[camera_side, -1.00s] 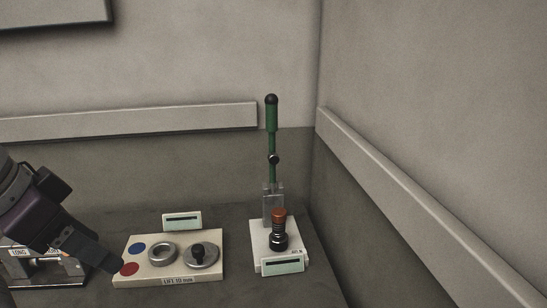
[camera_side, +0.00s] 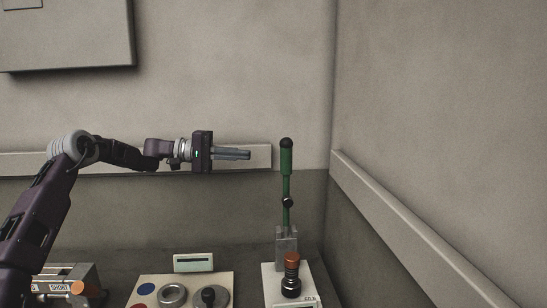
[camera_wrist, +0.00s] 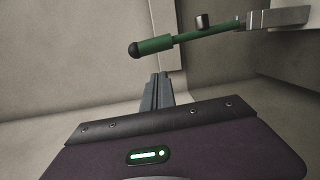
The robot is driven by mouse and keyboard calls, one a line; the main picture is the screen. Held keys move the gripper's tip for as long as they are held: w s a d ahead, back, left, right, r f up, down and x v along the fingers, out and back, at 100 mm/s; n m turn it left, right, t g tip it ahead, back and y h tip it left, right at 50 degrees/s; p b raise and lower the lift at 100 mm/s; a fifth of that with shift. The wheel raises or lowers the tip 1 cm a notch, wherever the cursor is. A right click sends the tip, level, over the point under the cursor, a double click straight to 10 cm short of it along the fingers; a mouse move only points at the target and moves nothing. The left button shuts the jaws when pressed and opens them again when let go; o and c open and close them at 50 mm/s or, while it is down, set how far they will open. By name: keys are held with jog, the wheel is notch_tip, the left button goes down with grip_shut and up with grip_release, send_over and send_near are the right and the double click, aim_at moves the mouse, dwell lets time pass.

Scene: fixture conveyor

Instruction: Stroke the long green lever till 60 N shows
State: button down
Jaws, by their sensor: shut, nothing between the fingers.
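The long green lever (camera_side: 286,160) stands upright in its grey bracket, with a black knob on top and a black collar partway down. My gripper (camera_side: 248,154) is level, shut and empty, pointing right toward the lever's upper grip, with a gap between. In the wrist view my shut fingers (camera_wrist: 157,92) point toward the green lever (camera_wrist: 175,42), which lies across the upper part of the picture, apart from them. The display at the foot of the lever's white base (camera_side: 272,285) is cut off by the frame, so no force reading can be read.
A box marked SHORT (camera_side: 60,283) is at far left. Walls close the back and right.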

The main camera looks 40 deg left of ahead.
jog(key=w+d+t, duration=0.1)
jog(key=w+d, duration=0.4)
jog(key=d, duration=0.2)
jog(key=shift+d+n, duration=0.3)
jog(key=shift+n, duration=0.1)
dwell(0.3)
